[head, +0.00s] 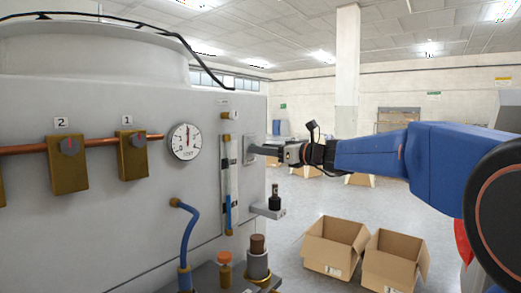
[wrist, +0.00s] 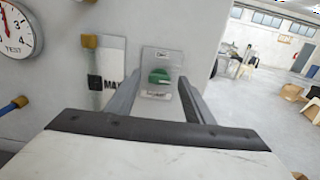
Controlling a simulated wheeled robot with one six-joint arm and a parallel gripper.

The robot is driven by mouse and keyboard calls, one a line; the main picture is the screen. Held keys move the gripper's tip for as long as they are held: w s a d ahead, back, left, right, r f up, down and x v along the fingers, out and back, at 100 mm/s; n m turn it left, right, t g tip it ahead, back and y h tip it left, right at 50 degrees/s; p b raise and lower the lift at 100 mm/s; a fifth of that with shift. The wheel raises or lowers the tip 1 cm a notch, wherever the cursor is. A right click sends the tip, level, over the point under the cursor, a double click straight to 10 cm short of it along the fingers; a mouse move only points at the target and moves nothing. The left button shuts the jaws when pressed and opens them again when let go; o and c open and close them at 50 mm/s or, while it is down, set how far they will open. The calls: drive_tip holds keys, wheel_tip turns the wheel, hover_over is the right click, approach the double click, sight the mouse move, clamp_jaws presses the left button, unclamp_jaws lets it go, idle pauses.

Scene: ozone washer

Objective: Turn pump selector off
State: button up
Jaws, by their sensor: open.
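The pump selector is a green knob (wrist: 159,76) on a grey plate (wrist: 161,57) on the machine's wall, with small labels above and below that are too small to read for certain. In the wrist view it sits between my gripper's two fingers (wrist: 153,90), which are spread apart on either side of it. In the head view my gripper (head: 262,150) reaches in from the right, its tips close to the selector plate (head: 250,142). The knob is hidden there. I cannot tell whether the fingers touch the knob.
A round test gauge (head: 185,141), a sight tube (head: 229,170) and brass valves marked 1 (head: 133,155) and 2 (head: 68,164) are left of the plate. A bracket (head: 268,211) juts out below. Open cardboard boxes (head: 335,246) stand on the floor.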

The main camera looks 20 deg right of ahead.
drive_tip(key=shift+x, duration=0.75)
drive_tip(key=c, duration=1.1)
drive_tip(key=shift+o, duration=0.2)
drive_tip(key=shift+n, duration=0.3)
drive_tip(key=shift+s+a+f+n, duration=0.1)
drive_tip(key=shift+n, duration=4.2)
drive_tip(key=shift+a+f+n, duration=0.1)
drive_tip(key=shift+n, duration=4.2)
